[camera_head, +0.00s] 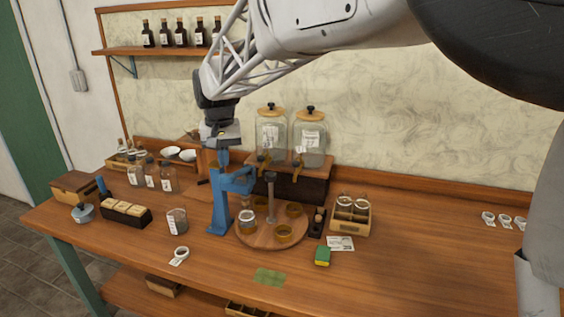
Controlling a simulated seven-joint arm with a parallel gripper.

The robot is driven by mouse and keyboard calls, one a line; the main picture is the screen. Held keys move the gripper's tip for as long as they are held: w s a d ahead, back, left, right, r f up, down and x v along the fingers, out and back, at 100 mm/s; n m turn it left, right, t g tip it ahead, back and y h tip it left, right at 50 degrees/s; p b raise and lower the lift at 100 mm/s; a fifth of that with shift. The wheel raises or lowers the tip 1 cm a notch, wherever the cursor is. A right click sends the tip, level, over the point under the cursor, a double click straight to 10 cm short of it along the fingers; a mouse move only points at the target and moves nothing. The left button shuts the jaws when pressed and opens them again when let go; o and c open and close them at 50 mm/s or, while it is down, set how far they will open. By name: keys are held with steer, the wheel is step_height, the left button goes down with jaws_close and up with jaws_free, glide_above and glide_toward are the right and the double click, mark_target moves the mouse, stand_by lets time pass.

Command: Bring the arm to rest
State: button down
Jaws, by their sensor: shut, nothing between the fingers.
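My gripper (222,140) hangs at the end of my arm, which reaches in from the upper right. It points down over the back left part of the wooden workbench (370,275). In the picture it sits just above the top of a blue stand (222,200); I cannot tell whether they touch. The fingers are small and dark in this view, and they look closed with nothing held. My arm covers part of the wall and the right end of the shelf.
A round wooden turntable (271,243) stands beside the blue stand. Two glass jars with taps (271,135) stand behind on a dark box. The bench's right side is mostly clear.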

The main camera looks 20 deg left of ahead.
steer(key=shift+r, duration=0.5)
steer(key=shift+d+r, duration=0.1)
steer(key=shift+d, duration=0.45)
steer(key=s+d+r+m+t, duration=0.1)
steer(key=s+d+m, duration=0.15)
steer(key=d, duration=1.35)
steer(key=s+d+r+m, duration=0.1)
steer(key=s+d, duration=0.2)
steer(key=d, duration=1.2)
steer(key=s+d+f+m, duration=0.1)
steer(key=s+d+f, duration=0.3)
steer(key=s+d, duration=0.6)
steer(key=s+d+f+m+t, duration=0.1)
steer(key=s+d+f, duration=0.3)
steer(key=s+d, duration=0.7)
steer(key=shift+d+f+m+t, duration=0.25)
steer(key=shift+d+m+t, duration=0.05)
steer(key=shift+d+m, duration=0.05)
